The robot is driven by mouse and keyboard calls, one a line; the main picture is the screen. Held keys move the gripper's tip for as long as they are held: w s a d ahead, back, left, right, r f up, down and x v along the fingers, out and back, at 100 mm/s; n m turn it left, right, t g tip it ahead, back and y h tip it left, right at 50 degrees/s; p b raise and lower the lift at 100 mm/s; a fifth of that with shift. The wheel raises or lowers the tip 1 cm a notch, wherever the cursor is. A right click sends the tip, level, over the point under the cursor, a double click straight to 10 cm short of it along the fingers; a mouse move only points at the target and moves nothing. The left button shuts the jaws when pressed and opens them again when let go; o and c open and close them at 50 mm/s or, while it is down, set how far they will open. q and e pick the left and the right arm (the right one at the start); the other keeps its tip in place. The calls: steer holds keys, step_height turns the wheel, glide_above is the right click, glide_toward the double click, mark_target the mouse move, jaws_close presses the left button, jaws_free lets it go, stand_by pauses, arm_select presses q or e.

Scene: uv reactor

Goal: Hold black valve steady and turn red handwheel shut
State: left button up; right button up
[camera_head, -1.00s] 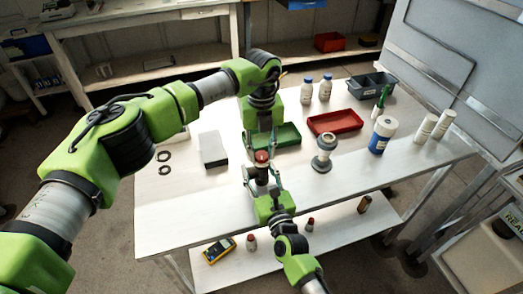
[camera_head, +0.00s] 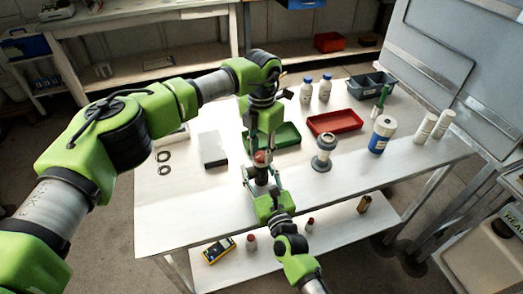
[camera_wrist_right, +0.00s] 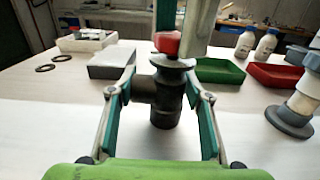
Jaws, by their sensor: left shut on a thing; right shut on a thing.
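The black valve (camera_head: 261,175) stands upright on the white table near its front edge; it also shows in the right wrist view (camera_wrist_right: 166,100). The red handwheel (camera_head: 260,157) sits on top of it and shows in the right wrist view (camera_wrist_right: 167,43). My right gripper (camera_head: 262,184) comes from the front and is shut on the valve body, one finger on each side. My left gripper (camera_head: 260,148) comes down from above and is shut on the red handwheel. Its fingers partly hide the handwheel in both views.
A green tray (camera_head: 287,133) lies right behind the valve. A red tray (camera_head: 335,122), a grey flanged fitting (camera_head: 323,158) and a blue-white bottle (camera_head: 382,136) stand to the right. A white-topped box (camera_head: 212,148) and two black rings (camera_head: 164,163) lie left. The front table strip is clear.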

mark_target(262, 155)
arm_select(q)
steer(key=shift+m, duration=1.7)
steer(key=o, duration=1.1)
step_height(262, 155, up, 12)
